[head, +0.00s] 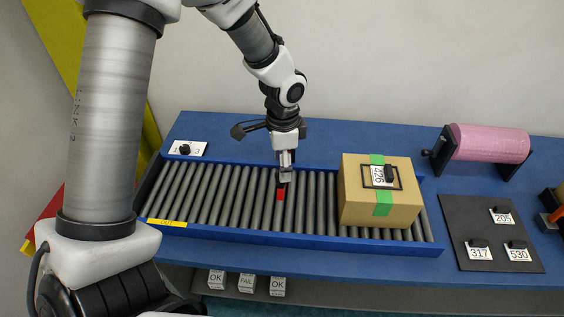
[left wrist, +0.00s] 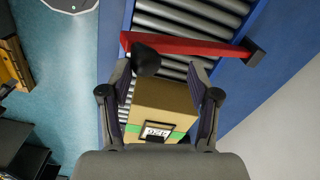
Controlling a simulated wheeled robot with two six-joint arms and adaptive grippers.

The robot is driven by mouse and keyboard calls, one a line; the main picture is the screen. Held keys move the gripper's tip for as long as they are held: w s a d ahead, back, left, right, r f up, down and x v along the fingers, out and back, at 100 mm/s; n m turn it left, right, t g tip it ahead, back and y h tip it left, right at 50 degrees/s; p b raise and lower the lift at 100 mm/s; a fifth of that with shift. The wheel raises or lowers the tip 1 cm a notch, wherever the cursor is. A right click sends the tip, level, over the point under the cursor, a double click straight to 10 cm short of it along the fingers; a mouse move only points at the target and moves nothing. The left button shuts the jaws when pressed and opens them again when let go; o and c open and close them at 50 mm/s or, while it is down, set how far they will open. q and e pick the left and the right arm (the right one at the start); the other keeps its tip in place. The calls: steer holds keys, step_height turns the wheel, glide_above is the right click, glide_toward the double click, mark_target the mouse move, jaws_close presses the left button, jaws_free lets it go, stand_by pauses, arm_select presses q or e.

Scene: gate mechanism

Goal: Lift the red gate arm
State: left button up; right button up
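The red gate arm lies across the roller conveyor; a short piece of it (head: 281,194) shows in the head view below my gripper. In the left wrist view the red gate arm (left wrist: 190,46) spans the rollers, from a dark block on the blue rail at right to its free end at left. A black round knob (left wrist: 146,61) stands near that free end. My left gripper (head: 286,177) is above the conveyor and hides much of the arm in the head view. In the wrist view its fingers (left wrist: 161,70) are apart, with the knob near the left fingertip. My right gripper is not in view.
A cardboard box (head: 407,205) with green tape and a 426 label sits on the rollers (head: 225,195) right of the gate. A pink roll (head: 490,143) and a black board (head: 470,218) with number tags are farther right. The rollers at left are clear.

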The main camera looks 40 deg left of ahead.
arm_select(q)
step_height(320, 180, up, 7)
steer(key=w+a+p, duration=0.2)
steer(key=w+p, duration=0.1)
steer(key=p, duration=0.1)
steer(key=shift+r+p, duration=0.2)
steer(key=shift+p, duration=0.2)
steer(key=shift+s, duration=0.1)
stand_by(0.4)
